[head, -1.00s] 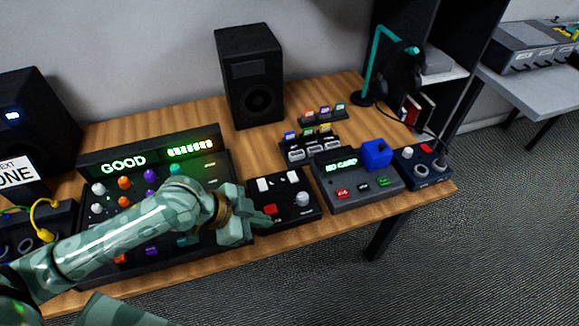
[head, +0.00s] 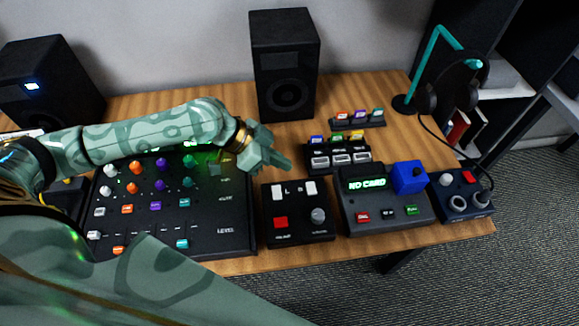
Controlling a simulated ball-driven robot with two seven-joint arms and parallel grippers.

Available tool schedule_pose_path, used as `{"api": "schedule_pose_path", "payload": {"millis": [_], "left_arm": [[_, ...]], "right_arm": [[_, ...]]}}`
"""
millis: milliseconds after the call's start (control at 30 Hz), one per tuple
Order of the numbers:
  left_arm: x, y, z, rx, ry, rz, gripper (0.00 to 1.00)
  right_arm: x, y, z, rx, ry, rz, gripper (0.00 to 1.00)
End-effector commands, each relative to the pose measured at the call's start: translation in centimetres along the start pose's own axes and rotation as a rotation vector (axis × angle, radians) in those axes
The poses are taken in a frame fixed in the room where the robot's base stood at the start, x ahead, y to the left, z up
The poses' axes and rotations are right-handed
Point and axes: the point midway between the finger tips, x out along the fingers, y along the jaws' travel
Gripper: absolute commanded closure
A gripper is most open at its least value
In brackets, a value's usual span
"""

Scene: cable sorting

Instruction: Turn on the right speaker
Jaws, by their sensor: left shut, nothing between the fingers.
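The right speaker (head: 286,62) is a black box standing upright at the back of the wooden table, with no lit light on its front. The left speaker (head: 50,85) at the far left shows a lit blue-white light. A black box (head: 297,228) in the middle front has two white switches marked L and R, a red button and a grey knob. My left gripper (head: 287,166) is shut and empty, above the table just behind this box's white switches and in front of the right speaker. My right gripper is not in view.
A mixer panel (head: 225,235) with coloured knobs lies under my left arm. A card reader (head: 385,212) showing "NO CARD" with a blue block, card holders (head: 338,160) and a headphone stand (head: 432,65) are to the right.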

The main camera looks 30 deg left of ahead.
Motion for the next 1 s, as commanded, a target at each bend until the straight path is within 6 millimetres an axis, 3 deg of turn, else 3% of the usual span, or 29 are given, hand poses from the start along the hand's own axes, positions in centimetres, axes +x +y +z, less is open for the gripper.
{"api": "schedule_pose_path", "payload": {"millis": [100, 400, 600, 1000], "left_arm": [[2.6, 0.1, 0.1, -0.003, 0.002, 0.004, 1.0], [9.0, 0.1, 0.2, -0.002, 0.0, 0.004, 1.0], [10.7, 0.0, 2.4, -0.003, -0.002, 0.001, 1.0], [11.1, 0.0, 2.8, 0.001, 0.0, -0.001, 1.0]], "right_arm": [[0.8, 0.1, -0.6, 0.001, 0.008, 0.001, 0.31], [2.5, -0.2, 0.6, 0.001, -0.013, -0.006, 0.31], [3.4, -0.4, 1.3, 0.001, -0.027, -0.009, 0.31], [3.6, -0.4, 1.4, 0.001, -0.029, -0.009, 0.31]]}}
